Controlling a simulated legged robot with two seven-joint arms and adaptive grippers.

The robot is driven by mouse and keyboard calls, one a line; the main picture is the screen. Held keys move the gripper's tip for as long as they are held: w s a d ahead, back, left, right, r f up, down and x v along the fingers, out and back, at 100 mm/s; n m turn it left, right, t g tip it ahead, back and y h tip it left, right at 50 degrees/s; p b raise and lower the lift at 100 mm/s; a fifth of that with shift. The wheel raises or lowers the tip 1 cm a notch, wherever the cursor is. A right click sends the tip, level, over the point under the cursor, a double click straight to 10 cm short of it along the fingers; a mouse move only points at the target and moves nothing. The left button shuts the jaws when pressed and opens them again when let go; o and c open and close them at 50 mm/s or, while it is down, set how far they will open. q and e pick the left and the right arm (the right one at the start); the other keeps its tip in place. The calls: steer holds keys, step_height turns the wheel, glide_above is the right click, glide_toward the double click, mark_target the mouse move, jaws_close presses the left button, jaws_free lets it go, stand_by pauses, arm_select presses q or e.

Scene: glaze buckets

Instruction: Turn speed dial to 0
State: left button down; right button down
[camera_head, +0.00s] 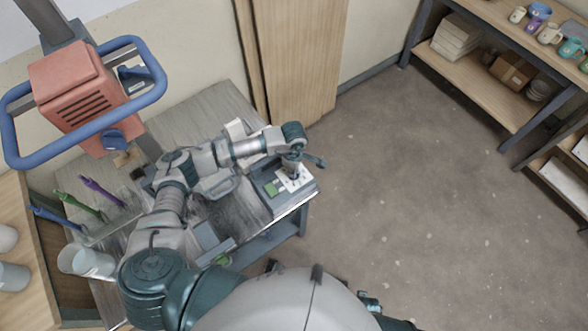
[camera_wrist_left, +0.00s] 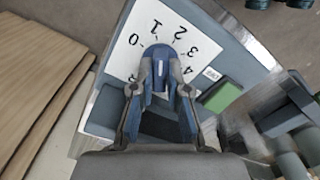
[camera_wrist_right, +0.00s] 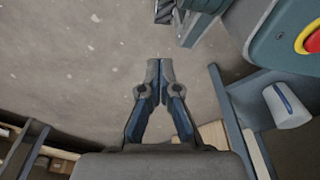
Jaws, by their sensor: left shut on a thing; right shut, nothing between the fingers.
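The speed dial (camera_wrist_left: 157,52) is a blue knob on a white scale plate (camera_wrist_left: 130,55) marked 0, 1, 2, 3 and 4 in the left wrist view. My left gripper (camera_wrist_left: 160,78) is shut on the dial, with a finger on each side. The fingers hide part of the knob, so I cannot tell which number it points to. In the head view the left gripper (camera_head: 292,168) reaches down onto the white plate (camera_head: 297,181) at the table's right end. My right gripper (camera_wrist_right: 160,66) is shut and empty above the floor, away from the dial.
A green button (camera_wrist_left: 220,96) sits beside the scale plate. The grey table (camera_head: 215,108) carries colored tools (camera_head: 100,190) and white cups (camera_head: 92,262) at left. A red machine with a blue ring guard (camera_head: 150,92) stands at upper left. Open floor (camera_head: 420,190) lies right.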

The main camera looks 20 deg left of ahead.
arm_select(q)
steer(key=n, duration=0.3)
steer(key=shift+w+a+r+n, duration=0.1)
steer(key=shift+n, duration=0.3)
steer(key=n, duration=0.2)
steer(key=shift+n+p, duration=0.3)
steer(key=n, duration=0.2)
steer(key=shift+n, duration=0.7)
arm_select(e)
steer(key=s, duration=0.1)
steer(key=f, duration=0.1)
steer(key=s, duration=0.1)
steer(key=shift+s+d+f, duration=0.25)
steer(key=shift+s+f, duration=0.05)
steer(key=shift+f, duration=0.05)
arm_select(q)
steer(key=shift+p, duration=0.3)
arm_select(e)
steer(key=shift+f, duration=0.1)
steer(key=shift+w, duration=0.15)
steer(key=shift+a, duration=0.1)
